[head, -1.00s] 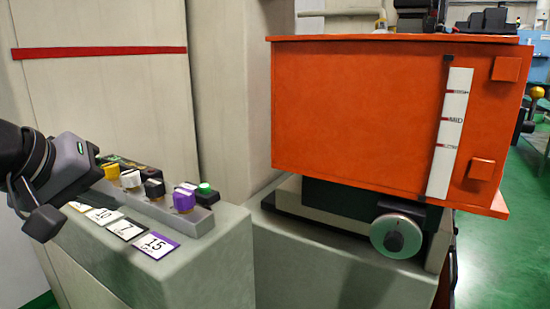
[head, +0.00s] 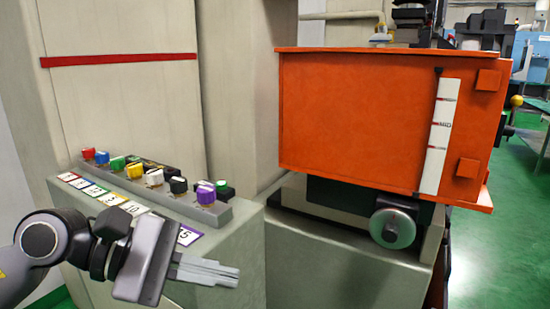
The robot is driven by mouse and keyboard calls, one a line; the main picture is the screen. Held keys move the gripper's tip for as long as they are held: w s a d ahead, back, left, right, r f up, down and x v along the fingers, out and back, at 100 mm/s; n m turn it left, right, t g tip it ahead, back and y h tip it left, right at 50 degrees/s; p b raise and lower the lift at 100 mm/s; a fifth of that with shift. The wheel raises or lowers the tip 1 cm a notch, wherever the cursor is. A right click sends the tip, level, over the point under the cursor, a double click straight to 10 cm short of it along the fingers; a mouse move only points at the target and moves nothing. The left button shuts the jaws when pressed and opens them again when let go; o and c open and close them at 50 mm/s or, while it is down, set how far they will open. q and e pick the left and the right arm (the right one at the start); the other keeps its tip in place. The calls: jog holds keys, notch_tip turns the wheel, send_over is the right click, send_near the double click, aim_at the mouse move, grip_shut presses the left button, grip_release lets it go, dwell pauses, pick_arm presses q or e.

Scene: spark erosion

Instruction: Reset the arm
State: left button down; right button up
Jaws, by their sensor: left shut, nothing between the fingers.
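My left gripper (head: 210,271) is in the lower left of the head view, in front of the grey control console (head: 240,241). Its fingers are together, point right and hold nothing. The gripper and arm hide part of the console's front and some of its labels. My right gripper does not show.
A row of coloured knobs, with a purple knob (head: 206,193) near its right end, runs along the console top above number cards. An orange tank (head: 350,115) with a white level scale (head: 438,135) stands to the right. A round handwheel (head: 393,227) sits below it. Green floor (head: 505,255) is clear at right.

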pick_arm(q)
jog(key=w+a+f+m+t+y+p, duration=0.3)
jog(key=f+m+t, duration=0.45)
jog(key=m, duration=0.65)
jog(key=w+a+f+m+t+y+p, duration=0.1)
jog(key=a+f+m+t+y+p, duration=0.15)
jog(key=a+f+m+t, duration=0.6)
jog(key=s+a+f+n+g+y+p, duration=0.1)
jog(key=s+f+n+g+y, duration=0.5)
jog(key=s+f, duration=0.8)
notch_tip(320, 180, down, 3)
jog(key=n+g, duration=0.1)
jog(key=n, duration=0.2)
jog(key=shift+s+a+r, duration=0.15)
jog(key=shift+a+r, duration=0.05)
